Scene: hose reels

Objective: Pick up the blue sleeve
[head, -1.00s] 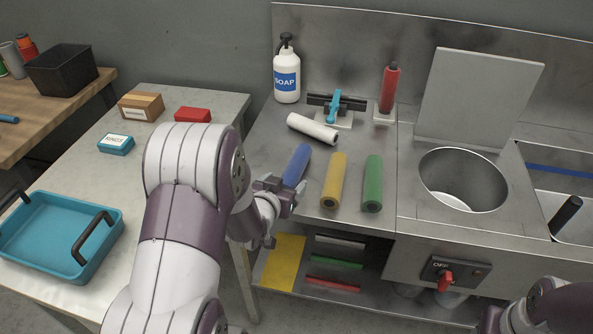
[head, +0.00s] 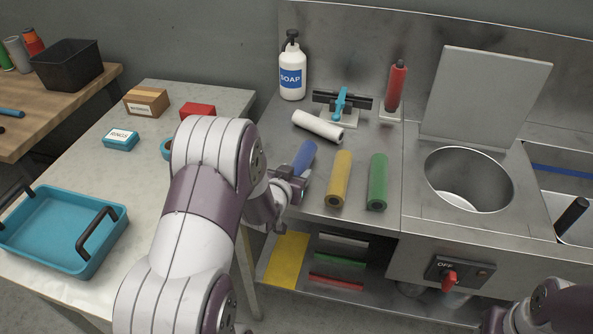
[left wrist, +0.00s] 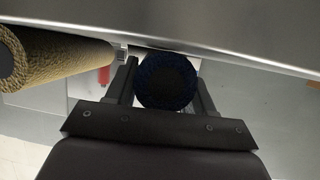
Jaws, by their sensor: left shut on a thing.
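The blue sleeve (head: 305,157) lies on the steel counter, left of the yellow sleeve, with its near end at my left gripper (head: 298,186). In the left wrist view the dark blue round end of the sleeve (left wrist: 166,80) sits between the two fingers of my left gripper (left wrist: 167,90), and the jaws are shut on it. The gripper hides the near part of the sleeve in the head view. Part of my right arm shows at the lower right of the head view, but its fingers are out of sight.
A yellow sleeve (head: 339,180) lies close to the right of the blue one, and a green sleeve (head: 377,182) beyond it. A white roll (head: 318,126) lies behind. A soap bottle (head: 292,68) and a red cylinder on a stand (head: 395,88) stand at the back.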

